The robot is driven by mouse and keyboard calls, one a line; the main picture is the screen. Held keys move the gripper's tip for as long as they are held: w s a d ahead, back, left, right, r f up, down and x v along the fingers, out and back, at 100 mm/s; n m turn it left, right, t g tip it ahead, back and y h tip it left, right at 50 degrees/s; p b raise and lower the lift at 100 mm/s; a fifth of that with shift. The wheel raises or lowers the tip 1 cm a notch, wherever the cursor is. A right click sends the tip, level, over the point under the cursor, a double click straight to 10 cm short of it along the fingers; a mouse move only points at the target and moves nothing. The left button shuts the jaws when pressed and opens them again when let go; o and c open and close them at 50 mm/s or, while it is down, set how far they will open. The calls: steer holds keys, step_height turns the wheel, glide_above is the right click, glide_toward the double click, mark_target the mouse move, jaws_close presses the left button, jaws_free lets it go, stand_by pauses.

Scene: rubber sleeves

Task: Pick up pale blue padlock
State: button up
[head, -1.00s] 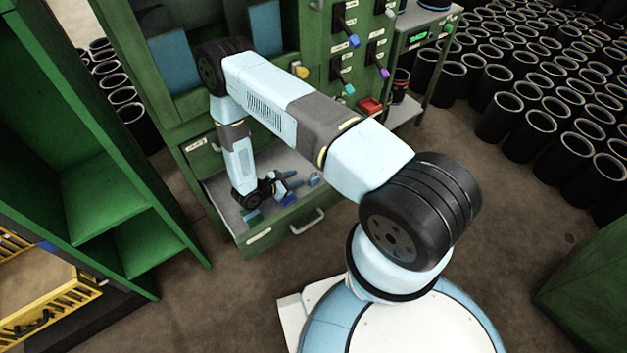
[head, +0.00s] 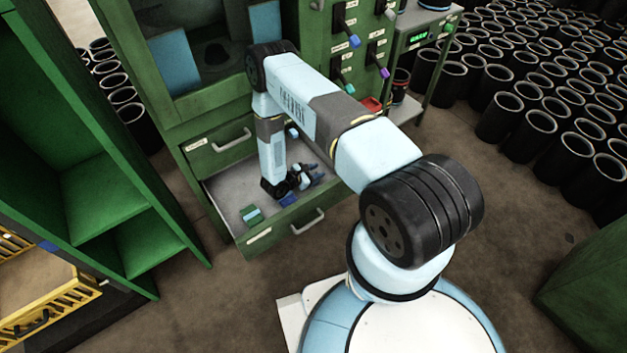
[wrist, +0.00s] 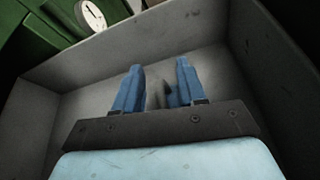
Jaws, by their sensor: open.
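My gripper (head: 314,174) is inside the open drawer (head: 225,187), near its right side. In the wrist view its two blue fingers (wrist: 157,76) stand apart. A small greyish shape (wrist: 156,96) shows between the fingers, and I cannot tell whether it is the padlock or whether the fingers touch it. I cannot clearly pick out the pale blue padlock in the head view, where my gripper covers part of the drawer floor. A small pale blue item (head: 293,133) shows at the drawer's back, too small to identify.
A green and blue block (head: 252,214) lies in the drawer's front left, and a dark blue item (head: 288,200) lies near the front wall. Green shelving (head: 100,190) stands at left. A red item (head: 371,104) sits right of the drawer. Many black sleeves (head: 540,90) stand at right.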

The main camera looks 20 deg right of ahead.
steer(key=shift+w+d+f, duration=0.15)
steer(key=shift+d, duration=0.25)
steer(key=shift+c, duration=0.4)
jaws_close()
